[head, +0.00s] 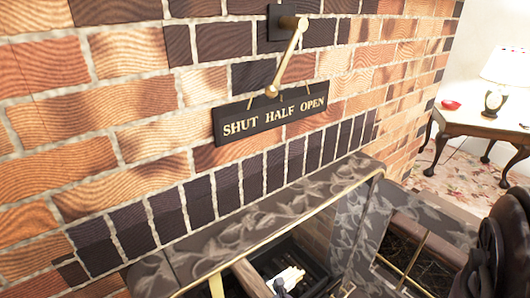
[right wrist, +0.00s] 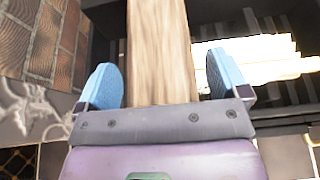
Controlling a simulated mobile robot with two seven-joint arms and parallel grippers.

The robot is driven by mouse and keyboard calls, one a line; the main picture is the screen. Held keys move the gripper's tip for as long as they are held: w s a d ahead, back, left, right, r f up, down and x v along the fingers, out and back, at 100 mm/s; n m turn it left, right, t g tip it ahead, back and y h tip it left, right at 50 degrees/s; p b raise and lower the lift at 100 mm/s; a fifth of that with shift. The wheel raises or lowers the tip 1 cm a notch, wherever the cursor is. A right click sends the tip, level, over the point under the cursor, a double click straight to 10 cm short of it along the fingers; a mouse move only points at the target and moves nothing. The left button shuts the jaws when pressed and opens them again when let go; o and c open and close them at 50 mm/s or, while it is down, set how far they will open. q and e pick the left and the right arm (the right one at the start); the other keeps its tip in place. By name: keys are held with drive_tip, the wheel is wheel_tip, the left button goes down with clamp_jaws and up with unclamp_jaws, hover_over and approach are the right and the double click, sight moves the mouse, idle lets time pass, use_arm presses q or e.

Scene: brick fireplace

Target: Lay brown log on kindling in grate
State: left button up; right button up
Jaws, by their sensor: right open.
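The brown log (right wrist: 158,50) runs up the middle of the right wrist view, between the blue fingertips of my right gripper (right wrist: 163,85). The gripper is open, with a gap visible on each side of the log. Its near end is hidden behind the gripper body. In the head view, a brown wooden piece that looks like the log (head: 250,279) shows at the bottom edge. Pale, bright kindling (head: 290,276) lies in the dark grate beside it; it also shows right of the log in the wrist view (right wrist: 255,60). My left gripper is not in view.
A marble surround (head: 225,242) with brass trim frames the fireplace opening. Above it hang a "SHUT HALF OPEN" plate (head: 240,130) and a brass lever (head: 288,58) on the brick wall. A side table (head: 475,124) with a lamp stands at the far right.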

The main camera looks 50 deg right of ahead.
drive_tip(key=shift+s+r, duration=0.1)
drive_tip(key=shift+r, duration=0.15)
use_arm(q)
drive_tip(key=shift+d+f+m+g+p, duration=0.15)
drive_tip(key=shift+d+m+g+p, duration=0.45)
drive_tip(key=shift+p, duration=1.25)
use_arm(e)
drive_tip(key=v, duration=1.2)
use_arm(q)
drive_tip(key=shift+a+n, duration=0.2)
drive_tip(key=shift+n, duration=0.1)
use_arm(e)
drive_tip(key=shift+f, duration=0.1)
